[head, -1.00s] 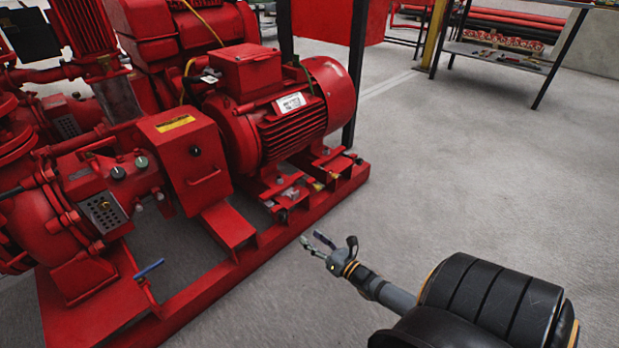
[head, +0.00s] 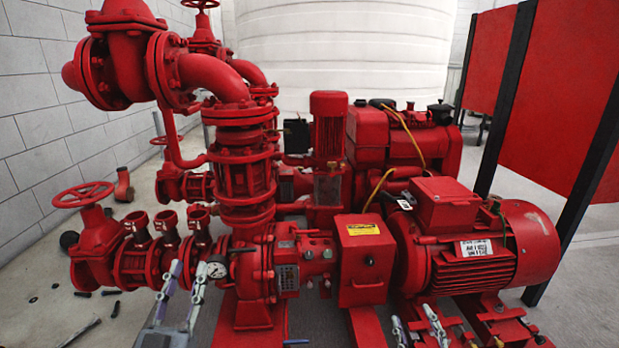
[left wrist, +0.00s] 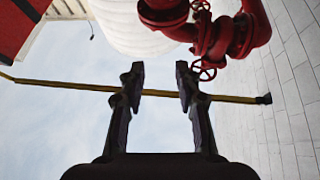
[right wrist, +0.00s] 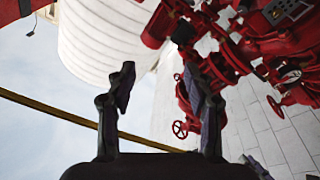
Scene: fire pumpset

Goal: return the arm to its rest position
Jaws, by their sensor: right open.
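My left gripper (head: 186,283) shows at the lower left in the head view, in front of the red pump set (head: 258,180), its two fingers pointing up. In the left wrist view its fingers (left wrist: 160,85) stand apart with nothing between them. My right gripper (head: 418,328) shows at the bottom edge in the head view, in front of the red motor (head: 470,260); most of it is cut off. In the right wrist view its fingers (right wrist: 158,92) are apart and empty. The arm links are mostly out of view.
A pressure gauge (head: 216,270) sits close behind the left gripper in the picture. A red handwheel valve (head: 90,245) stands at the left. A white tank (head: 350,50) is behind the pump set. Red panels on black posts (head: 507,100) stand at the right. Small loose parts lie on the left floor.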

